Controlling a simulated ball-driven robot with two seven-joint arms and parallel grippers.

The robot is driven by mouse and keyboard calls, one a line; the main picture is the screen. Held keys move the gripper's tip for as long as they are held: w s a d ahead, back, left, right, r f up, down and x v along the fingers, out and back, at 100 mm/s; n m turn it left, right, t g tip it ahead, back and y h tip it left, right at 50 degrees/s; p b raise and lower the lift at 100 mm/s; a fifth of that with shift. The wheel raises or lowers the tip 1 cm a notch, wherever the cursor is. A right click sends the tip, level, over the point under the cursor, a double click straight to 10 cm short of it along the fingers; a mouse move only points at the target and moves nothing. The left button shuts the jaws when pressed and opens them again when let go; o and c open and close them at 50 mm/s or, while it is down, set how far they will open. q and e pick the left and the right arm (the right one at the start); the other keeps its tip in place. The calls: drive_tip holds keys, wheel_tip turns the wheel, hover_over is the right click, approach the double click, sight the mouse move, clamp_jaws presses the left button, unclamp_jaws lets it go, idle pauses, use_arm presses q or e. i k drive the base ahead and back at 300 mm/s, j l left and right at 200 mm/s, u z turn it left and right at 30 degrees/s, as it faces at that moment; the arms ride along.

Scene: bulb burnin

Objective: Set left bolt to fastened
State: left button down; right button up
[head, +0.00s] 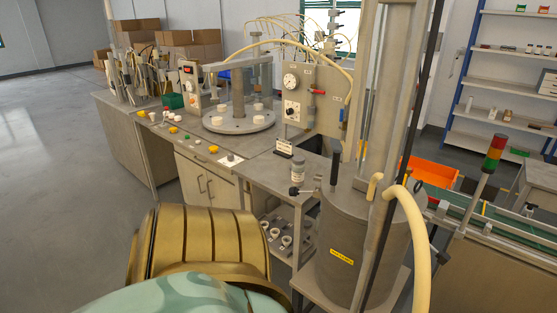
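A large grey cylindrical vessel (362,250) stands at the right front, with a yellow label on its side. A small bolt-like fitting with a dark knob (294,190) sticks out at the left of its top edge. I cannot tell whether this is the left bolt, or whether it is fastened. A black upright handle (335,170) rises from the vessel's top near its left side. A dark knob (447,257) also shows at the vessel's right. Neither of my grippers is in view.
A grey bench (262,140) carries a round turntable (238,122) and a gauge panel (312,95). A white-capped jar (298,167) stands beside the vessel. A cream hose (413,225) hangs at its right. A signal tower (493,153) stands farther right. Open floor (60,190) lies left.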

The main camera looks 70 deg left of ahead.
sight(294, 191)
drive_tip(key=k+j+u, duration=0.1)
drive_tip(key=j, duration=0.4)
drive_tip(key=k+j, duration=0.25)
drive_tip(key=j, duration=0.2)
drive_tip(key=k+j+u, duration=0.15)
drive_tip(key=j, duration=0.35)
drive_tip(key=k+j+u, duration=0.1)
drive_tip(key=j, duration=0.4)
drive_tip(key=k+j, duration=0.15)
drive_tip(key=j, duration=0.4)
drive_tip(key=k+j+u, duration=0.15)
drive_tip(key=j, duration=0.35)
drive_tip(key=k+j+u, duration=0.1)
drive_tip(key=j, duration=0.45)
